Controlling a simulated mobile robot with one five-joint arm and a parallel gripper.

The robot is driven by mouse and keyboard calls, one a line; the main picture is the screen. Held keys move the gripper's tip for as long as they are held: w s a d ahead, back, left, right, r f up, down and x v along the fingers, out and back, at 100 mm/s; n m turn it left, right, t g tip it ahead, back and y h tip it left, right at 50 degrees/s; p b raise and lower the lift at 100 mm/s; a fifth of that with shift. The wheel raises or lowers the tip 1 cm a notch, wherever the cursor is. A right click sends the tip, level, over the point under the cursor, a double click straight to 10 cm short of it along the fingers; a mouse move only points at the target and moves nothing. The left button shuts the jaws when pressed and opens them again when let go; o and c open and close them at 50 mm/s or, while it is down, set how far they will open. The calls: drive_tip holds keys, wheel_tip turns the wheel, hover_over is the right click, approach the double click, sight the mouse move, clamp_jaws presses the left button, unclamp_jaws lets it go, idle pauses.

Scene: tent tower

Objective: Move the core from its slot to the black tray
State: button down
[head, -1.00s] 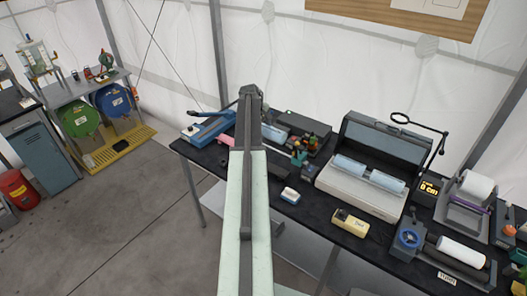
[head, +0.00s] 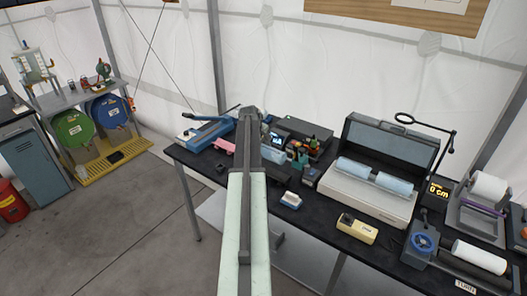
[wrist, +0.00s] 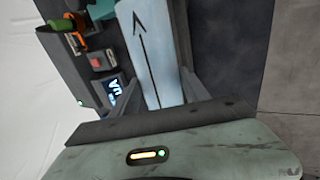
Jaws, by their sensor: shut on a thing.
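The core is a pale blue cylinder with a black arrow along it (wrist: 150,50). In the wrist view my gripper (wrist: 160,78) has a grey finger on each side of it and is shut on it. In the head view a pale blue end of the core (head: 275,156) shows just right of my arm, over the bench; my arm hides the fingers. I cannot pick out the black tray for certain among the dark things on the dark bench top.
A small device with a lit blue screen (head: 277,140) stands behind the core. An open case (head: 372,200) with two pale blue cylinders is to the right. A white-topped block (head: 291,200) and a yellow box (head: 357,229) lie near the front edge.

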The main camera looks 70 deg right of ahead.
drive_tip(key=shift+f+b, duration=4.25)
drive_tip(key=shift+b, duration=0.05)
drive_tip(key=shift+c, duration=2.3)
unclamp_jaws()
drive_tip(key=p+v, duration=0.7)
drive_tip(key=v, duration=0.1)
drive_tip(key=shift+f, duration=0.1)
